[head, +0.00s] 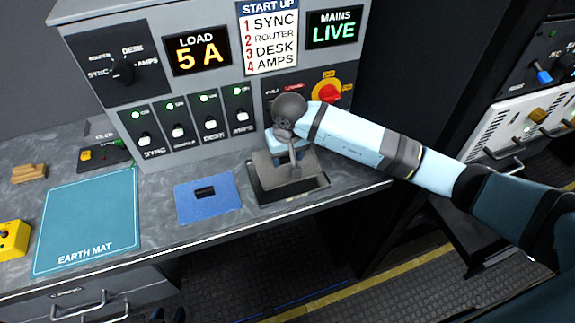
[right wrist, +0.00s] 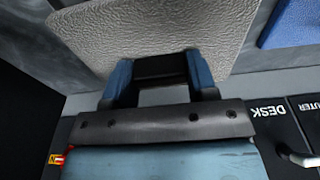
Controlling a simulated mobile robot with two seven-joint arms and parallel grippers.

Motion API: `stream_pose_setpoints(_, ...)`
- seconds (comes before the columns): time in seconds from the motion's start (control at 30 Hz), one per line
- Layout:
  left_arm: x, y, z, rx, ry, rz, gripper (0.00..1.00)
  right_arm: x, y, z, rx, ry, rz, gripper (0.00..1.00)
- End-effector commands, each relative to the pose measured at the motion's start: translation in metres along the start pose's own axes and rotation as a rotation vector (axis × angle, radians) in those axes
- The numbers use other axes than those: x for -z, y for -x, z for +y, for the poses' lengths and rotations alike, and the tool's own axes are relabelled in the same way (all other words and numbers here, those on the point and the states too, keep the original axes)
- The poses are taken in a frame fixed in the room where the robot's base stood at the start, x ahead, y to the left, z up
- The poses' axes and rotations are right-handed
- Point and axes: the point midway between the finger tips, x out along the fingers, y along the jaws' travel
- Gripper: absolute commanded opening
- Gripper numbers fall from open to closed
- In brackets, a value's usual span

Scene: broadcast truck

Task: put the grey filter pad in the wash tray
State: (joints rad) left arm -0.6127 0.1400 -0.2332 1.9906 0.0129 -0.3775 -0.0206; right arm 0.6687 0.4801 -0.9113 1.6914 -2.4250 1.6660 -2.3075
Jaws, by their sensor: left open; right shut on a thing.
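The grey filter pad (head: 268,172) is a flat textured slab, and it fills the top of the right wrist view (right wrist: 100,30). My right gripper (head: 292,160) is shut on the pad's dark grip, between blue fingers in the right wrist view (right wrist: 160,75). The wash tray (head: 318,190) is a dark shallow tray on the counter. The pad is over the tray and hides much of its inside; I cannot tell whether it touches the bottom. My left gripper (head: 168,315) shows only as dark tips at the bottom edge of the head view, open.
A blue pad (head: 225,205) with a dark grip lies left of the tray. The earth mat (head: 85,225), a yellow box (head: 12,238) and a brown block (head: 29,172) are further left. The switch console (head: 190,110) stands close behind the tray. The counter's front edge is close.

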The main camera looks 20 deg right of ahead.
Motion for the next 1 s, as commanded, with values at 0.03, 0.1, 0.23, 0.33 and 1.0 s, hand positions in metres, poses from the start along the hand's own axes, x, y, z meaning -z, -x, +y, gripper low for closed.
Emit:
stream_pose_setpoints(0.03,-0.004,-0.002,0.0,-0.001,0.0,0.0,0.43,-0.003,-0.009,-0.001,0.001,0.001,-0.003,0.29)
stream_pose_setpoints(0.1,-0.009,-0.005,0.001,-0.002,0.002,0.0,0.43,-0.007,-0.021,-0.003,0.002,0.004,-0.004,0.29)
stream_pose_setpoints(0.23,-0.014,-0.008,0.002,-0.005,0.009,-0.005,0.43,-0.011,-0.037,-0.006,0.003,0.011,-0.003,0.29)
stream_pose_setpoints(0.33,-0.008,-0.008,0.002,-0.004,0.01,0.001,0.43,-0.011,-0.037,-0.006,0.001,0.012,-0.001,0.29)
stream_pose_setpoints(1.0,-0.012,-0.009,0.002,-0.004,0.015,-0.006,0.43,-0.011,-0.04,-0.006,0.001,0.013,-0.002,0.78)
